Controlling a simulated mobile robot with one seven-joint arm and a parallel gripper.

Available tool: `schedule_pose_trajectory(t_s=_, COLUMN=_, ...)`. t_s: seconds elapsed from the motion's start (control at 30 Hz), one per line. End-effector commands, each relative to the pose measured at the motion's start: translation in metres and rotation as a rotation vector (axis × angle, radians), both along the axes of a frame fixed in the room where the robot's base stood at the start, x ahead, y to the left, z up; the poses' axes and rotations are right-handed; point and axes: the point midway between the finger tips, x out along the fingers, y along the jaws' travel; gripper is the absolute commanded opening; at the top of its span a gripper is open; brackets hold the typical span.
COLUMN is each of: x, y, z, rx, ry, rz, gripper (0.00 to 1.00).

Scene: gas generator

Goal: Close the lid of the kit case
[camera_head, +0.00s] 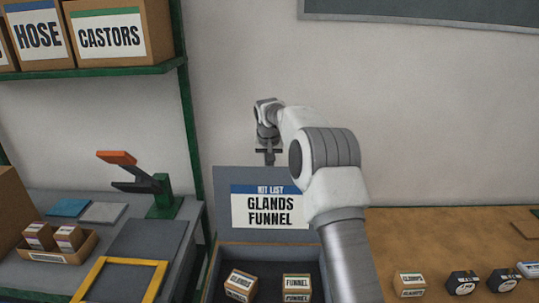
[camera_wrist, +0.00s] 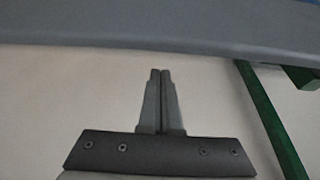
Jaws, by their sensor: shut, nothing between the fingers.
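The kit case (camera_head: 213,272) is at the bottom middle of the head view, its front cut off by the frame. Its grey lid (camera_head: 222,195) stands open and upright at the back, with a label reading "KIT LIST GLANDS FUNNEL". A glands box (camera_head: 240,284) and a funnel box (camera_head: 297,285) lie inside the case. My gripper (camera_head: 268,161) is at the lid's top edge, pointing down; I cannot tell whether it touches. In the wrist view its fingers (camera_wrist: 161,72) are together and empty, below a blue-grey band (camera_wrist: 160,35) that looks like the lid.
A grey bench at left holds an orange-handled press (camera_head: 117,158), a yellow frame (camera_head: 87,280) and a tray of small boxes (camera_head: 75,250). A green shelf (camera_head: 110,77) stands above it. Small boxes (camera_head: 411,284) and black items stand on the right-hand wooden bench.

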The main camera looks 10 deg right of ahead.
Motion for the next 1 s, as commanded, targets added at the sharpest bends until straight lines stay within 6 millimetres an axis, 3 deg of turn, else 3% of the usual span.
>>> schedule_pose_trajectory(t_s=0.07, x=0.006, y=-0.001, z=-0.018, rx=0.001, ry=0.004, rz=-0.001, gripper=0.0)
schedule_pose_trajectory(t_s=0.5, x=-0.029, y=0.006, z=-0.012, rx=0.0, ry=-0.002, rz=0.0, gripper=0.0)
schedule_pose_trajectory(t_s=1.0, x=-0.035, y=0.008, z=-0.013, rx=0.0, ry=-0.001, rz=0.0, gripper=0.0)
